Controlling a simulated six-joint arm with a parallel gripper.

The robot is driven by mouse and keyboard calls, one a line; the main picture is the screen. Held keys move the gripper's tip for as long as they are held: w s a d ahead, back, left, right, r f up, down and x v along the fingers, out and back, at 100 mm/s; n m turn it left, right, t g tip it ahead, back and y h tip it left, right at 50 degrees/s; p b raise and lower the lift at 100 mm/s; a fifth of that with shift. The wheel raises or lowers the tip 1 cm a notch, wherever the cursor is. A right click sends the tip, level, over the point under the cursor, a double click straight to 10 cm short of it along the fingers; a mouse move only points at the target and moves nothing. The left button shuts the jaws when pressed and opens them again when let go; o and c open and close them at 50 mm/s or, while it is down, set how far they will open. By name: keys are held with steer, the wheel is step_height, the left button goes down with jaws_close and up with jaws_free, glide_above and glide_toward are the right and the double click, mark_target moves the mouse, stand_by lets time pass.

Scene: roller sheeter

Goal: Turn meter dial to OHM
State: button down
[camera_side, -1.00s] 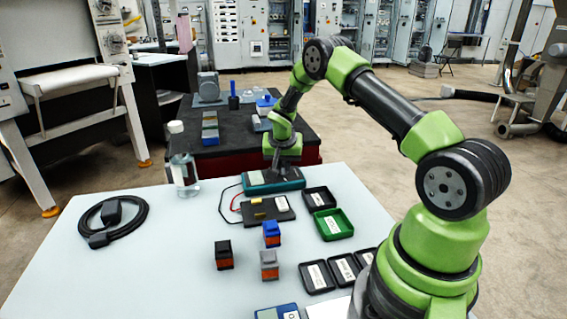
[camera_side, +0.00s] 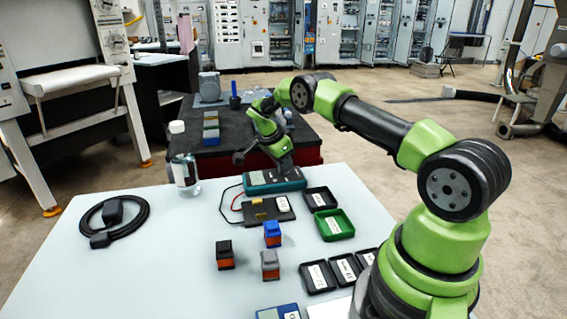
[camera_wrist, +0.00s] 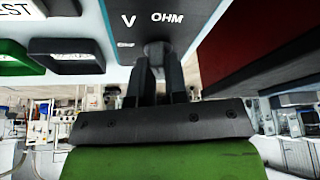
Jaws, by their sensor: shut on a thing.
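The meter (camera_side: 262,183) is a teal-edged box at the far edge of the white table, with a dark face. In the wrist view its face (camera_wrist: 105,32) shows the labels V, OHM and a smaller one that I cannot read. My gripper (camera_wrist: 157,62) is shut on the grey dial knob (camera_wrist: 157,48), just below the OHM label. In the side view my gripper (camera_side: 286,170) is at the meter, with my wrist tilted. The dial's pointer is hidden, so I cannot tell its setting.
A dark panel (camera_side: 268,208) with red and black leads lies in front of the meter. A black tray (camera_side: 320,198) and a green tray (camera_side: 334,224) stand to the right. A bottle (camera_side: 185,172) stands to the left. Several small blocks stand nearer.

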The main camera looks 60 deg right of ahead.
steer(key=shift+m+g, duration=0.4)
steer(key=shift+m, duration=0.8)
steer(key=shift+y, duration=0.3)
steer(key=c, duration=1.1)
jaws_free()
steer(key=shift+c, duration=0.2)
steer(key=v, duration=0.7)
steer(key=shift+a+r, duration=0.2)
steer(key=shift+r, duration=0.05)
steer(key=shift+w, duration=0.1)
